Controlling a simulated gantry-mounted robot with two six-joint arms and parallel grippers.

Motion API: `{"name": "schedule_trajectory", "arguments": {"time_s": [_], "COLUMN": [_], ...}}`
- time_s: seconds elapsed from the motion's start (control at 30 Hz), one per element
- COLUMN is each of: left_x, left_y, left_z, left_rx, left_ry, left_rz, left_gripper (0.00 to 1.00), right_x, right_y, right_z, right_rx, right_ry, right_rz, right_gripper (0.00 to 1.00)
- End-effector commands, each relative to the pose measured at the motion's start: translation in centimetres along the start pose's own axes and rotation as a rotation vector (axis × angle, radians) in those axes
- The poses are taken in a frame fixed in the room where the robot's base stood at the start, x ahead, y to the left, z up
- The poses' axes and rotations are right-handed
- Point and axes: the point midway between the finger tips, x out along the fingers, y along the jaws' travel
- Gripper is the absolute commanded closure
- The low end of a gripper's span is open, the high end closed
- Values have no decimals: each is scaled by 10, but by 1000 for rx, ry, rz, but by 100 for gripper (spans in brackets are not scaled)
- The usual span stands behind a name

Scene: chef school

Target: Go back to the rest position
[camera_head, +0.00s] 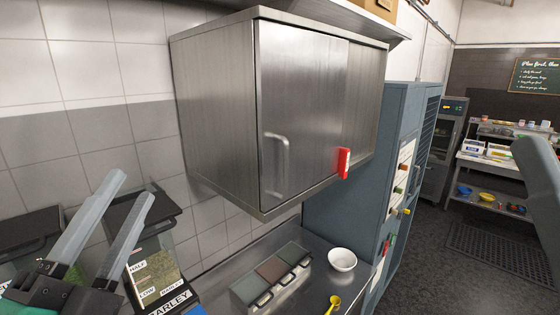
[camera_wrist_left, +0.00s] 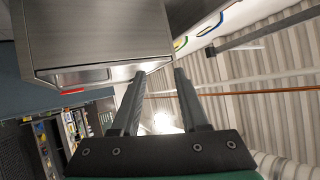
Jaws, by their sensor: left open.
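My left gripper (camera_head: 133,188) is at the lower left of the head view, its two grey fingers pointing up and apart. It is open with nothing between the fingers. It is in front of the tiled wall, left of the steel wall cabinet (camera_head: 215,105). In the left wrist view the open fingers (camera_wrist_left: 159,73) point up towards the ceiling, with the cabinet (camera_wrist_left: 95,30) at the upper left. The cabinet's door (camera_head: 300,95) looks shut.
Behind and below my left gripper is a labelled barley container (camera_head: 158,275). The steel counter (camera_head: 312,292) holds lidded bins (camera_head: 272,270), a white bowl (camera_head: 342,259) and a yellow spoon (camera_head: 333,303). A red object (camera_head: 344,163) is on the cabinet front. A blue-grey cabinet (camera_head: 345,208) stands beyond.

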Motion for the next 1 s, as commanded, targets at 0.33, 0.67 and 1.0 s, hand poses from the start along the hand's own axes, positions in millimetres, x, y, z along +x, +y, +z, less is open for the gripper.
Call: {"name": "schedule_trajectory", "arguments": {"time_s": [0.33, 0.67, 1.0], "left_x": [-33, -32, -32], "left_y": [-114, -113, -113], "left_z": [-31, -30, -30], "left_rx": [-1115, -1330, -1327], "left_ry": [185, 216, 215], "left_rz": [-258, -244, -244], "left_gripper": [56, 56, 56], "right_x": [7, 7, 7], "right_y": [0, 0, 0], "right_z": [-6, -6, -6], "right_rx": [0, 0, 0], "right_ry": [0, 0, 0], "right_rz": [0, 0, 0], "right_gripper": [50, 50, 50]}}
